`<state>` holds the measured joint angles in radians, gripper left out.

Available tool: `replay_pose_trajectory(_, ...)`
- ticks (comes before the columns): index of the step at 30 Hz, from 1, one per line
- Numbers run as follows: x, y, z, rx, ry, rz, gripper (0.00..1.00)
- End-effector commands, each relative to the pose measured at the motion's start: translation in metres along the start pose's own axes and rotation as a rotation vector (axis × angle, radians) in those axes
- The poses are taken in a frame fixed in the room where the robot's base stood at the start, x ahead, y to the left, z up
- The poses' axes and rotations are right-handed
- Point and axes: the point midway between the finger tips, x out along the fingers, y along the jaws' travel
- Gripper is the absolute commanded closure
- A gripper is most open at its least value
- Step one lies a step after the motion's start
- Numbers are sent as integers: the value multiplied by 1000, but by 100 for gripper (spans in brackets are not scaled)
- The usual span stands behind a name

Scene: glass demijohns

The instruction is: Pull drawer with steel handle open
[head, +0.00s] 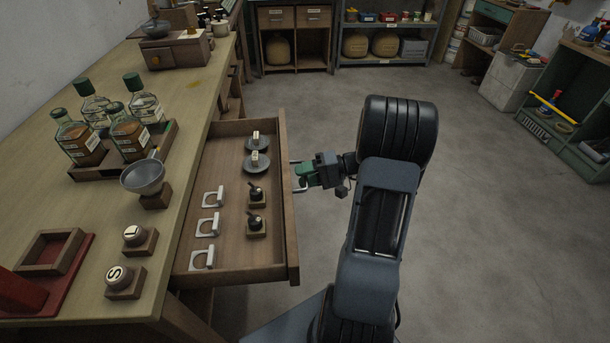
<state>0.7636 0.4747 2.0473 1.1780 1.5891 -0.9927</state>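The wooden drawer (230,250) is pulled well out from the side of the workbench, and its inside is in full view. Its steel handle (299,189) is on the outer face of the drawer front, at the right. My gripper (303,173), with green fingers, is at the handle from the right and appears shut on its bar. The fingers hide the middle of the handle. In the drawer lie grey discs with small tags (257,160), dark knobs on square bases (256,224) and several pale metal clasps (207,224).
Glass bottles (127,133) stand in a wooden tray on the workbench (190,100), near a metal bowl (142,176) and knobs on blocks (125,281). Shelves (385,60) line the back. A green cabinet (580,110) stands at right. The floor between is clear.

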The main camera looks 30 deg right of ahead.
Motion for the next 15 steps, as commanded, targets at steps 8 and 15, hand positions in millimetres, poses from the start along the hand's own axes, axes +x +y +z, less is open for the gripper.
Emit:
replay_pose_trajectory(8,-6,0,0,0,2,0,61)
replay_pose_trajectory(15,-48,-1,-1,0,5,0,61)
